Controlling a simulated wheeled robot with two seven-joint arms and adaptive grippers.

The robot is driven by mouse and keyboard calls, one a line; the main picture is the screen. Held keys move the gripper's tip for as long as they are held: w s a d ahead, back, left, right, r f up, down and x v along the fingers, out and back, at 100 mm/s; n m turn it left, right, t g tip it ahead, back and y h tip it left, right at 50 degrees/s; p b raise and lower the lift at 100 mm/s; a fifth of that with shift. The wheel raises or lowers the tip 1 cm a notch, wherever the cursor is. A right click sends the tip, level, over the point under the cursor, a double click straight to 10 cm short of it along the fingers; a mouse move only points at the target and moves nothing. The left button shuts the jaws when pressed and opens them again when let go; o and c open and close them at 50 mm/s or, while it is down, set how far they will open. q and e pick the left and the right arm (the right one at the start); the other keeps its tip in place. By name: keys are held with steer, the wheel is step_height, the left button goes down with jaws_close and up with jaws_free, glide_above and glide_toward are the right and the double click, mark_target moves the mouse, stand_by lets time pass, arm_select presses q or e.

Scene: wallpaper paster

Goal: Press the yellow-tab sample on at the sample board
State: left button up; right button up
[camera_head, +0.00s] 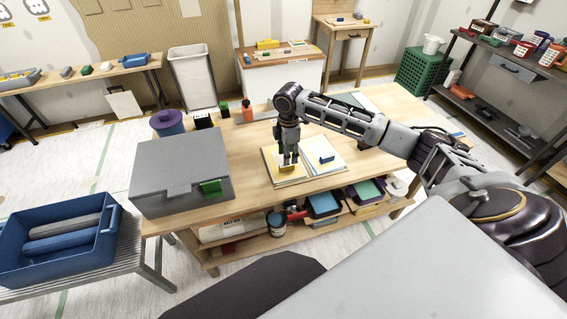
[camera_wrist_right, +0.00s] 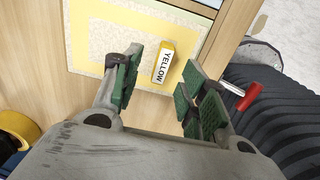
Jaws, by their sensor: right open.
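The yellow-tab sample is a pale yellow patterned sheet (camera_wrist_right: 105,50) on the workbench. Its raised yellow tab (camera_wrist_right: 163,62), lettered YELLOW, stands near one edge of the sheet. In the head view the yellow tab (camera_head: 287,169) is partly hidden under my right gripper (camera_head: 288,160). That gripper is open, pointing down, with the tab between its green-padded fingers (camera_wrist_right: 163,58) in the wrist view; I cannot tell whether they touch it. A paler sheet with a blue tab (camera_head: 327,158) lies just to the right. I cannot tell for certain which thing is the sample board. My left gripper is out of view.
A grey box (camera_head: 180,180) with a green latch stands on the bench's left end. Small bottles (camera_head: 247,111) and a purple-lidded pot (camera_head: 167,123) stand behind. A blue tub (camera_head: 60,242) with rolls is at far left. Bare wood (camera_head: 235,205) lies in front.

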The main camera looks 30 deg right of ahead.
steer(key=shift+a+f, duration=0.1)
steer(key=shift+f, duration=0.25)
steer(key=f, duration=0.3)
steer(key=shift+s+a+f, duration=0.2)
steer(key=shift+a+f, duration=0.05)
steer(key=shift+f, duration=0.45)
steer(key=shift+c, duration=0.3)
jaws_close()
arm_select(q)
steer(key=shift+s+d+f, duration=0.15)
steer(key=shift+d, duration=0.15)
